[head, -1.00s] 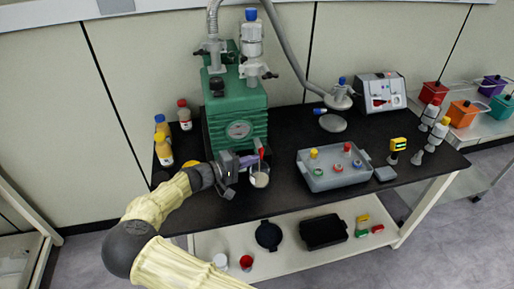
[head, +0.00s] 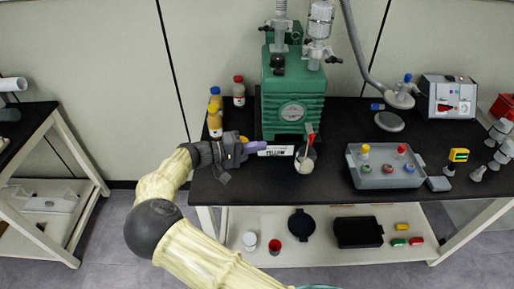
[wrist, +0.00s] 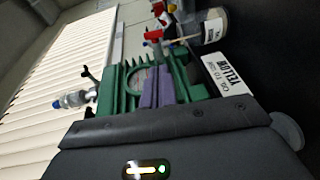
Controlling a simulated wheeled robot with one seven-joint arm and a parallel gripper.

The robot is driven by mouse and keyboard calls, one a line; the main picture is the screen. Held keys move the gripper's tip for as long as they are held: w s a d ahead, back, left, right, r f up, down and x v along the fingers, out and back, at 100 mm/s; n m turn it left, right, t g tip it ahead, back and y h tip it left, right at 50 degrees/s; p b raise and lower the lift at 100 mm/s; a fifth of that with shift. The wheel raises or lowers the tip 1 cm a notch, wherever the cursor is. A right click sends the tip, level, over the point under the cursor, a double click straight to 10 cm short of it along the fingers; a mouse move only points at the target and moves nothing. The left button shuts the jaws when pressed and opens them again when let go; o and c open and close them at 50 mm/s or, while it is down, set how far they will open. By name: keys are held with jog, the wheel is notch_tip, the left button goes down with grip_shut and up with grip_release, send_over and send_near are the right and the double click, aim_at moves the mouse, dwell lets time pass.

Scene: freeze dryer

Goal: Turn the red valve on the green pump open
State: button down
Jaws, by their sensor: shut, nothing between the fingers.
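The green pump (head: 293,97) stands at the back of the black bench, a round gauge on its front. The red valve (head: 310,130) is low at the pump's front right, above a small beaker (head: 304,164); its exact angle is too small to tell. It also shows red in the wrist view (wrist: 153,36). My gripper (head: 262,145) is shut and empty, its purple fingers pointing right in front of the pump, left of the valve and apart from it. In the wrist view, the fingers (wrist: 156,90) cover part of the pump (wrist: 120,92).
A white "YELLOW" label (head: 276,151) stands between my fingers and the beaker. Several bottles (head: 215,122) stand left of the pump. A grey tray (head: 365,179) with coloured caps is to the right. Hoses rise behind.

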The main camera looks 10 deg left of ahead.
jog(key=shift+a, duration=0.1)
jog(key=s+d+f+m+g+y, duration=0.1)
jog(key=s+d+f+g+y, duration=0.2)
jog(key=d, duration=0.6)
jog(key=d+f+m+g+y, duration=0.1)
jog(key=d+f+g+y, duration=0.2)
jog(key=d, duration=0.6)
jog(key=s+d+r+m+y, duration=0.1)
jog(key=s+d+r+y, duration=0.1)
jog(key=s, duration=0.3)
jog(key=s+d+r+t+y, duration=0.1)
jog(key=s+d+r+y, duration=0.1)
jog(key=s+y, duration=0.2)
jog(key=s+d+r+m+y, duration=0.1)
jog(key=s+d+r+y, duration=0.1)
jog(key=s, duration=0.6)
jog(key=shift+s+r+m+t+y, duration=0.15)
jog(key=shift+r+m+t+y, duration=0.15)
jog(key=shift+r+y, duration=0.3)
